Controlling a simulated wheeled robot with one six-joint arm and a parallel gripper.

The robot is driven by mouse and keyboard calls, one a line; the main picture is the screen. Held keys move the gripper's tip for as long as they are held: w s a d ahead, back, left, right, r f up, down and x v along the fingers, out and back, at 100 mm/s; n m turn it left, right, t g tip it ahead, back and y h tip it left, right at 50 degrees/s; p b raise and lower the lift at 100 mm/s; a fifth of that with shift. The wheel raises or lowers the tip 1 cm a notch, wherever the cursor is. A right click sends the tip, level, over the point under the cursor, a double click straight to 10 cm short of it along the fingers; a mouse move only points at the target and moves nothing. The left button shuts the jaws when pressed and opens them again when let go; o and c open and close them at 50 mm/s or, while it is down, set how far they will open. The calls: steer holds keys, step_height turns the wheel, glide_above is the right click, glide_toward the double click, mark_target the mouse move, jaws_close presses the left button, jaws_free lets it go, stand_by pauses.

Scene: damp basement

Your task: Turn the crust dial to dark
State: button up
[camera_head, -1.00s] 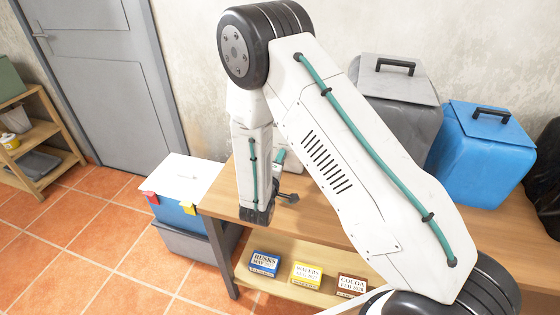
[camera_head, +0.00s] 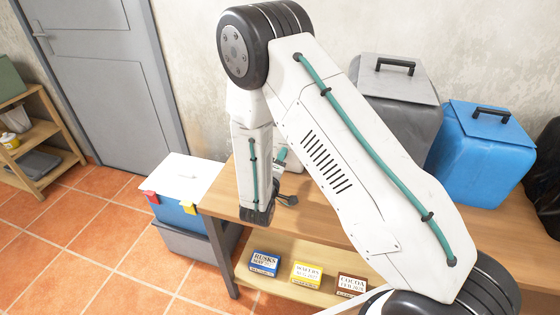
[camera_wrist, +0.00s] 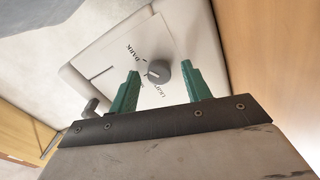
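In the wrist view a grey round dial (camera_wrist: 158,72) sits on the pale front panel (camera_wrist: 105,62) of a white appliance. I cannot tell exactly where the dial points. In the head view my arm hides most of the appliance and the dial.
The appliance is on a wooden table (camera_head: 330,212). A grey bin (camera_head: 400,105) and a blue bin (camera_head: 485,150) stand at the back right. Several small boxes, including a blue one (camera_head: 265,262), lie on the shelf below. A white-lidded cooler (camera_head: 185,180) stands left of the table.

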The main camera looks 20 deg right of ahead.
steer(key=v, duration=0.8)
steer(key=shift+w, duration=0.1)
stand_by(0.4)
